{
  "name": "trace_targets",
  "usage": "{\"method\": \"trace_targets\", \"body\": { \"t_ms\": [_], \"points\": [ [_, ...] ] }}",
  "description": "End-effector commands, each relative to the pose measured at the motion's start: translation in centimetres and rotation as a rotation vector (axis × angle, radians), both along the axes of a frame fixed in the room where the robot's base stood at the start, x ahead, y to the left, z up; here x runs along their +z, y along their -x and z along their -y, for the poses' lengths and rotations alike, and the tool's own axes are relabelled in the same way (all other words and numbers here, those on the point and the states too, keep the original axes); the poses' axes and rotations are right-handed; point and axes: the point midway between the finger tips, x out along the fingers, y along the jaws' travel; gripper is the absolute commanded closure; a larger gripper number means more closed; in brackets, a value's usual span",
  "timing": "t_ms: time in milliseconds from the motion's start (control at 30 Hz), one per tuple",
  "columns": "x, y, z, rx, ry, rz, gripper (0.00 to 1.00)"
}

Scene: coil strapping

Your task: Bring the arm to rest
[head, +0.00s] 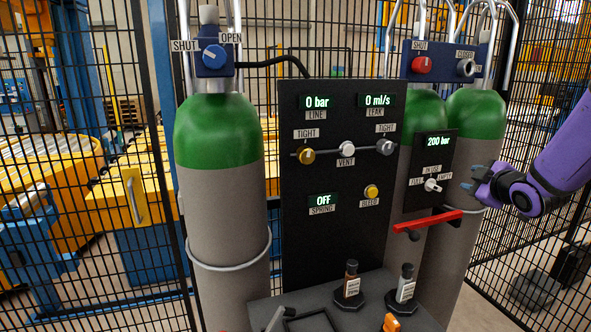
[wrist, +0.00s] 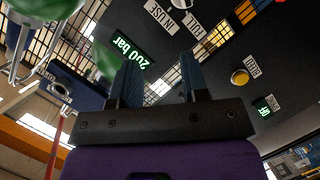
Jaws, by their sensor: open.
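My purple arm (head: 562,158) reaches in from the right edge in the head view. My gripper (head: 478,182) points left, in front of the right green-topped cylinder (head: 474,128). Its two blue fingers are apart with nothing between them. They also show apart and empty in the wrist view (wrist: 160,76). The small black panel (head: 413,172) is to the left of the fingers. It reads 200 bar and carries a white selector (head: 433,185) with FULL, IN USE and EMPTY labels. A gap shows between the fingers and the selector.
The large black panel (head: 335,235) reads 0 bar, 0 ml/s and OFF. A blue knob (head: 213,56) tops the left cylinder (head: 222,215). A red handle (head: 428,221) juts out below my gripper. Two small bottles (head: 352,280) stand on the grey shelf (head: 265,308). Mesh fencing stands behind.

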Motion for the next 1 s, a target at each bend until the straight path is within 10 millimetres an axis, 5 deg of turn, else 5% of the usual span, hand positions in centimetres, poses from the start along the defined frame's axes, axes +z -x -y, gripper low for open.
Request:
{"method": "trace_targets", "body": {
  "t_ms": [100, 433, 1000],
  "points": [
    [2.6, 2.1, -1.1, -0.092, -0.063, -0.067, 0.58],
    [6.6, 10.6, -4.5, -0.340, -0.302, -0.278, 0.58],
    [7.6, 30.4, -12.5, -0.638, -0.721, -0.700, 0.58]
  ]
}}
